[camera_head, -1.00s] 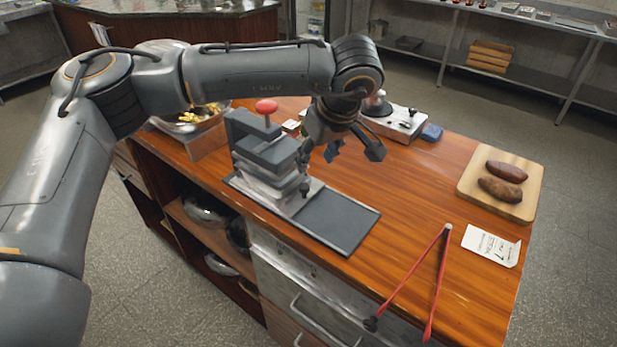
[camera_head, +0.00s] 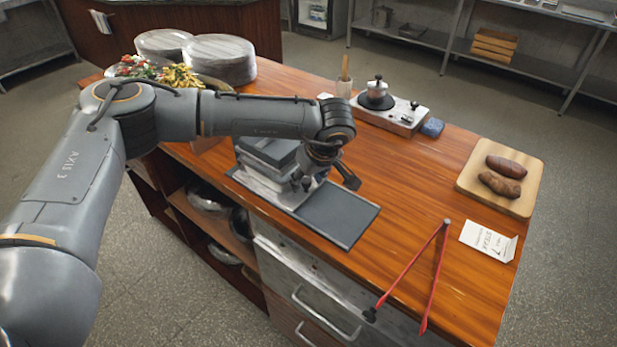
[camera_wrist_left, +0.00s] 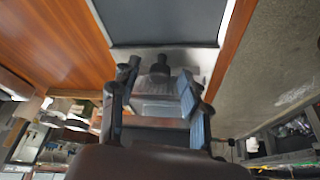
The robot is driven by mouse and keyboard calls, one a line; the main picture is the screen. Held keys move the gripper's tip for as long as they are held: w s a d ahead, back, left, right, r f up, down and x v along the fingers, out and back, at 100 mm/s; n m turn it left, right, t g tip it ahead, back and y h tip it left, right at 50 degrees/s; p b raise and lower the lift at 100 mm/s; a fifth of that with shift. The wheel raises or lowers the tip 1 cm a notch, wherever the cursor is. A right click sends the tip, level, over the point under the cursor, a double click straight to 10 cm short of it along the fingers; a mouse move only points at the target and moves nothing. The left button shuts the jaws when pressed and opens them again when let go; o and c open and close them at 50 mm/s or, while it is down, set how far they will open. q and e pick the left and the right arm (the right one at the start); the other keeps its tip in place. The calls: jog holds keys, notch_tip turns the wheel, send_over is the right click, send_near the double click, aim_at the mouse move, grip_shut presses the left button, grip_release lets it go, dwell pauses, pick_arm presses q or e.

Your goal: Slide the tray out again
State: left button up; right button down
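The grill (camera_head: 268,160) is a grey stacked metal block on the wooden counter, partly hidden behind my left arm. A dark flat plate (camera_head: 340,217) lies in front of it. A small dark knob (camera_head: 306,184) stands out from the grill's front, low down; the tray itself cannot be told apart clearly. My left gripper (camera_head: 326,177) is low beside the grill's front, close to the knob. In the left wrist view its fingers (camera_wrist_left: 155,105) are apart, and the knob (camera_wrist_left: 160,68) shows beyond and between them. I see no contact. My right gripper is not in view.
Red tongs (camera_head: 437,270) and a white card (camera_head: 488,240) lie to the right. A board (camera_head: 468,185) holds two brown potatoes. A burner unit (camera_head: 390,115), a blue sponge (camera_head: 432,127) and stacked plates (camera_head: 220,60) are farther back. The counter's middle is clear.

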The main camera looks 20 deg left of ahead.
pick_arm(q)
grip_shut()
jog(key=shift+d, duration=0.1)
jog(key=s+d+b, duration=0.1)
jog(key=d+b, duration=0.1)
jog(key=d, duration=0.2)
jog(key=s+d+b, duration=0.2)
jog(key=d, duration=0.2)
jog(key=s+d+b, duration=0.1)
jog(key=d+b, duration=0.1)
jog(key=d, duration=0.2)
jog(key=shift+s+d+f, duration=0.1)
jog(key=shift+s+d, duration=0.55)
jog(key=shift+d, duration=0.4)
jog(key=shift+o, duration=0.4)
grip_release()
